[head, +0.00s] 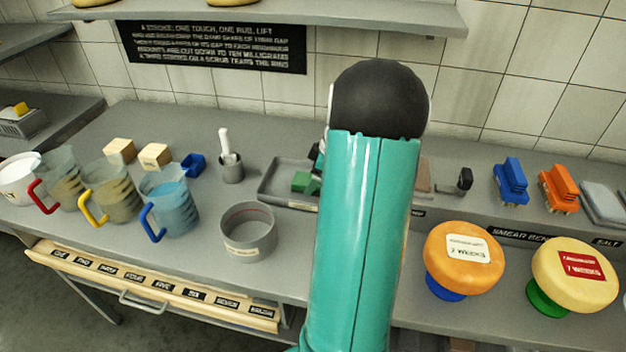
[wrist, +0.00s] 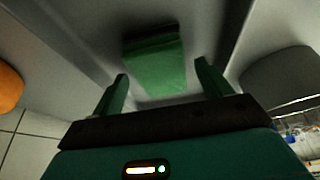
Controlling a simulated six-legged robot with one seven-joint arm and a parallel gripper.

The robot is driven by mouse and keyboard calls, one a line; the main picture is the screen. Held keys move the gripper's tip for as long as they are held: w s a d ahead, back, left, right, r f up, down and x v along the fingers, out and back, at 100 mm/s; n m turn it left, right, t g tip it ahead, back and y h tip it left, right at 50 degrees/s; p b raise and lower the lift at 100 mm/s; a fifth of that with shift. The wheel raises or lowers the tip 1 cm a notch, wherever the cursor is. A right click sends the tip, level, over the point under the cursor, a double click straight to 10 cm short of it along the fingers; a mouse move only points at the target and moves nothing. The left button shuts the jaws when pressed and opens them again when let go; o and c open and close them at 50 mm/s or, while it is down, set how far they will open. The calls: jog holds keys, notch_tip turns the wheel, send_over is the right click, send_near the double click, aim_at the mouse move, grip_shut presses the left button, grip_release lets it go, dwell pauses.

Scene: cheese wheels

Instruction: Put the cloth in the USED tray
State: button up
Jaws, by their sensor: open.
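A green cloth (head: 305,182) lies in a shallow grey tray (head: 268,192) on the bench, partly hidden behind my arm in the head view. In the wrist view the green cloth (wrist: 155,65) shows as a folded piece just beyond my fingertips, roughly centred between them. My gripper (wrist: 163,84) is open, with its two fingers spread and nothing between them. I cannot read a USED label on any tray; a dark label right of my arm is mostly hidden.
A grey ring-shaped pot (head: 248,232) stands left of my arm, with measuring jugs (head: 168,200) farther left. An orange cheese wheel (head: 464,258) and a yellow cheese wheel (head: 574,275) stand at right on stands. Blue (head: 510,182) and orange (head: 558,188) brushes sit behind them. A shelf (head: 300,14) overhangs the back.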

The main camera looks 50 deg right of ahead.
jog(key=v, duration=1)
jog(key=shift+r, duration=0.3)
jog(key=w+a+r+m+h, duration=0.1)
jog(key=w+a+r, duration=0.1)
jog(key=a, duration=0.6)
jog(key=w+a+r, duration=0.2)
jog(key=a+r, duration=0.1)
jog(key=a, duration=0.5)
jog(key=w+a+r+m+h, duration=0.1)
jog(key=w+a+r, duration=0.1)
jog(key=a, duration=0.6)
jog(key=s+a+m, duration=0.1)
jog(key=s+a, duration=0.2)
jog(key=a, duration=0.3)
jog(key=s+a+t, duration=0.1)
jog(key=s+a, duration=0.2)
jog(key=a, duration=0.4)
jog(key=s+a+m, duration=0.1)
jog(key=s+a, duration=0.2)
jog(key=a, duration=0.4)
jog(key=shift+s+r+m, duration=0.25)
jog(key=shift+s+m, duration=0.05)
jog(key=shift+s, duration=0.05)
